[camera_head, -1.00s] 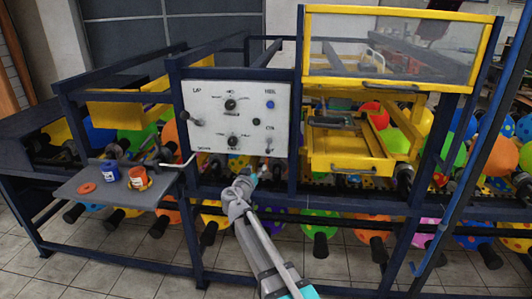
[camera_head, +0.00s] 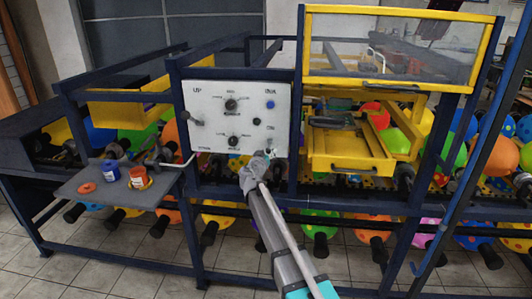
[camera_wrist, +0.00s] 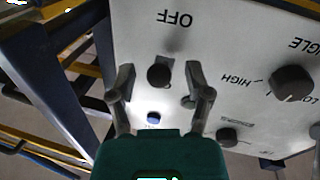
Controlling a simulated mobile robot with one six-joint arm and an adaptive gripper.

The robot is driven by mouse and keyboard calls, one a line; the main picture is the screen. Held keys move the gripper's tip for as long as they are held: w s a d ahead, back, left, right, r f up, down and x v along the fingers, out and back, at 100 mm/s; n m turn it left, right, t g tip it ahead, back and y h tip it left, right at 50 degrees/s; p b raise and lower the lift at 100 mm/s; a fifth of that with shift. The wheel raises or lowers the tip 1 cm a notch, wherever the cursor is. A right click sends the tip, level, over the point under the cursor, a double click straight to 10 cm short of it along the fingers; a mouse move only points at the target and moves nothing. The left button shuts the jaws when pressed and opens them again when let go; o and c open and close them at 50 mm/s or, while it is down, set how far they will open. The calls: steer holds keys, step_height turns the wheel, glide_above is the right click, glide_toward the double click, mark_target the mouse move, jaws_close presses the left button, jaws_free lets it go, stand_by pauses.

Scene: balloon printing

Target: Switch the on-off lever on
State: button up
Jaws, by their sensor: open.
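The on-off lever (camera_wrist: 160,76) shows in the wrist view as a dark round knob on the white control panel (camera_wrist: 95,32), which appears upside down there. The word OFF is printed close to it. My gripper (camera_wrist: 160,84) is open, with one finger on each side of the lever; contact cannot be told. In the head view my gripper (camera_head: 267,154) is at the lower right of the panel (camera_head: 215,110), and it largely hides the lever.
A blue button (camera_wrist: 153,118), a small black knob (camera_wrist: 228,138) and a larger dial (camera_wrist: 293,83) are close by on the panel. A yellow framed press (camera_head: 345,150) stands right of it. A grey shelf (camera_head: 118,195) with ink pots is at left.

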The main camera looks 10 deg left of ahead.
steer(key=shift+w+d, duration=0.1)
steer(key=shift+w, duration=0.15)
